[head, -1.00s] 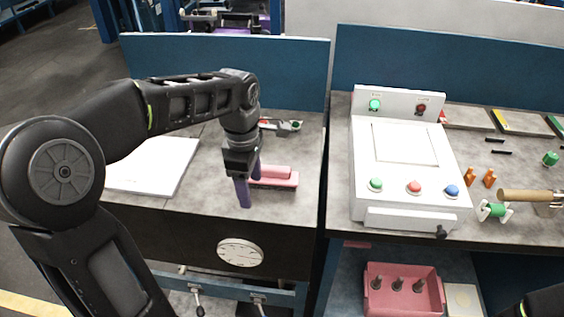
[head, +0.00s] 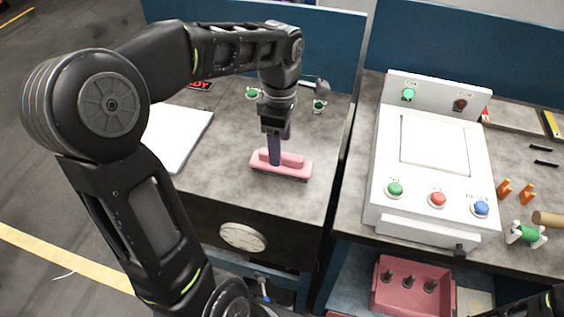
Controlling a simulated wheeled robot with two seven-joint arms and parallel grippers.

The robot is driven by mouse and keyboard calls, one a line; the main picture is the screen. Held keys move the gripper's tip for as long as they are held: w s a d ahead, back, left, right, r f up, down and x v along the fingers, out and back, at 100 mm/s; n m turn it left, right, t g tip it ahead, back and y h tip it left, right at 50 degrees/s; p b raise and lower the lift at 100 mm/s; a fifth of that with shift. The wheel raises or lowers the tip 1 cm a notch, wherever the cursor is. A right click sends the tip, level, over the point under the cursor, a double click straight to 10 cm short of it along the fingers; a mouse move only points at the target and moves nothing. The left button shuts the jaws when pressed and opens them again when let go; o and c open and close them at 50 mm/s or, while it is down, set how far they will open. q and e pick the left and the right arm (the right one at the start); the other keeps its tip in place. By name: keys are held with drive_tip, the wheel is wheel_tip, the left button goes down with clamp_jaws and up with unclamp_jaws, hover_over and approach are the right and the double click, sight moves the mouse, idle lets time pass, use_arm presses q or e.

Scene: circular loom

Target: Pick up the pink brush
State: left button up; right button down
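The pink brush (head: 295,166) lies on the grey table top, its dark bristle side down, near the table's front right part. My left gripper (head: 280,148), with purple fingers, points down at the brush from above. Its fingers show a gap between them. The front finger overlaps the left part of the brush in the picture, and the other finger is partly hidden behind it. I cannot tell whether they touch the brush. My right gripper is out of view; only a bit of my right arm shows at the bottom right corner.
A white paper stack (head: 178,138) lies left of the brush. Green-ended parts (head: 319,106) and a red-lettered sign (head: 200,85) lie at the back. A white control box (head: 430,160) stands on the right table. Table around the brush is clear.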

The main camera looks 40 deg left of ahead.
sight(293, 167)
use_arm(q)
drive_tip(key=shift+f, duration=0.55)
drive_tip(key=shift+d+f+p, duration=0.15)
drive_tip(key=shift+f+p, duration=0.55)
drive_tip(key=shift+f, duration=1.9)
drive_tip(key=shift+c, duration=0.3)
clamp_jaws()
